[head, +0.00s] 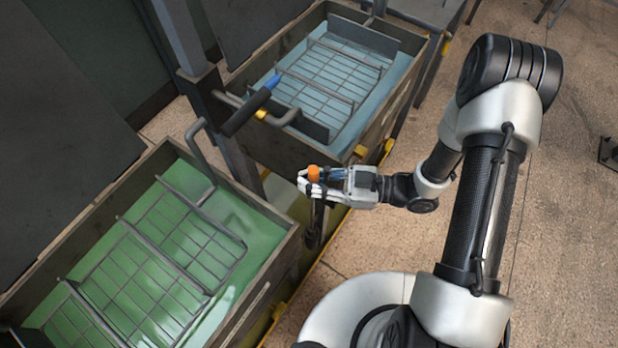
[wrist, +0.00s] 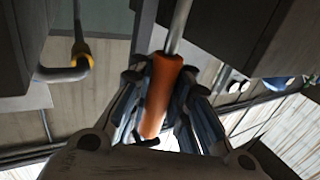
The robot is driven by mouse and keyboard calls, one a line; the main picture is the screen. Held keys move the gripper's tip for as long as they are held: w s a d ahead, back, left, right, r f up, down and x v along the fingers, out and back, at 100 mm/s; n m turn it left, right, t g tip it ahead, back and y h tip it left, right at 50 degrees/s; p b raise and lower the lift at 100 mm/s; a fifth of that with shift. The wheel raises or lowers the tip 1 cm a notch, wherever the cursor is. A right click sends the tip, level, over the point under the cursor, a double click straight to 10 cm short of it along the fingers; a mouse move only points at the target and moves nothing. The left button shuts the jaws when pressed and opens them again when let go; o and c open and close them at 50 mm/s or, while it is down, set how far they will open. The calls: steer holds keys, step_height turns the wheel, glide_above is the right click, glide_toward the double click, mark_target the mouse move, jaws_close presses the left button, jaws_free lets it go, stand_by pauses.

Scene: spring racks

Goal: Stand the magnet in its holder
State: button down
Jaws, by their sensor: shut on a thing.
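The magnet appears as a tool with an orange handle (head: 313,172) and a grey metal rod. My gripper (head: 306,181) is shut on the orange handle, beside the gap between the two tanks. In the wrist view the handle (wrist: 158,95) lies between the fingers, slightly tilted, and its rod runs away from them toward the top edge. In the head view a dark upright piece (head: 314,232) shows below my gripper, by the corner of the green tank. I cannot tell whether it is the holder or part of the magnet. The rod's far end is not clear.
A tank of green liquid (head: 262,290) with a wire rack stands at lower left. A tank of blue liquid (head: 400,105) with another rack stands behind. A black bar with a blue end (head: 250,108) and a bent grey pipe lie near the post (head: 190,45).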

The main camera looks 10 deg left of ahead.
steer(key=shift+f+b, duration=1.2)
steer(key=shift+f, duration=0.6)
steer(key=shift+f+b, duration=0.3)
steer(key=shift+f, duration=3.35)
steer(key=c, duration=1.4)
jaws_free()
steer(key=d, duration=0.8)
steer(key=w+d, duration=0.1)
steer(key=d, duration=0.3)
